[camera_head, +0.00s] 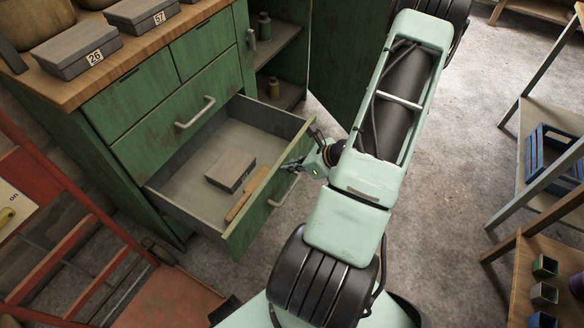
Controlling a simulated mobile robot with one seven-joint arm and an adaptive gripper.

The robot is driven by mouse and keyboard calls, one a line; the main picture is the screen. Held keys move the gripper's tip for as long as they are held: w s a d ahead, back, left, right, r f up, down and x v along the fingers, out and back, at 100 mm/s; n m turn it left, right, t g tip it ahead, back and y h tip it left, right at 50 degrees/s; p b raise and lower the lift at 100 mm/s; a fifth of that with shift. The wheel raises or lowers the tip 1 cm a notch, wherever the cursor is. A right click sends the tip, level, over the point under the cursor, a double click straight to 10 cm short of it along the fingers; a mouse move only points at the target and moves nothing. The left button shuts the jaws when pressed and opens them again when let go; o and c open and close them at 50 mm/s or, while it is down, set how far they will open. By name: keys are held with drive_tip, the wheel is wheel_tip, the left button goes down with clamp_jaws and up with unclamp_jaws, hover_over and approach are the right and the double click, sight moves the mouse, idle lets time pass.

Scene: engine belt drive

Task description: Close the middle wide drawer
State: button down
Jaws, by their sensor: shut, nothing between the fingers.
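The middle wide drawer (178,187) stands pulled out from the green cabinet (112,170). A small grey-brown box (230,170) and a long wooden-handled item (245,196) lie inside it. Its front panel faces the lower right and carries a pale bar handle (284,192). My gripper (300,165) is at the drawer's front panel, near its right end. It is shut and empty. Whether its fingers touch the panel I cannot tell. Another wide drawer (180,122) above it is shut.
Two numbered boxes (78,52) sit on the wooden top (150,48). An open cupboard section (275,60) holds small bottles. A red frame (75,200) stands left of the drawer. Shelving (560,120) stands at the right. Concrete floor (440,190) is clear between.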

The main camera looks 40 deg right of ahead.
drive_tip(key=w+a+b, duration=0.1)
drive_tip(key=w+a, duration=0.3)
drive_tip(key=w, duration=0.6)
drive_tip(key=w+a+b, duration=0.1)
drive_tip(key=w+a, duration=0.3)
drive_tip(key=w, duration=0.6)
drive_tip(key=w+a+b, duration=0.2)
drive_tip(key=w+a, duration=0.2)
drive_tip(key=w, duration=0.6)
drive_tip(key=shift+a, duration=0.2)
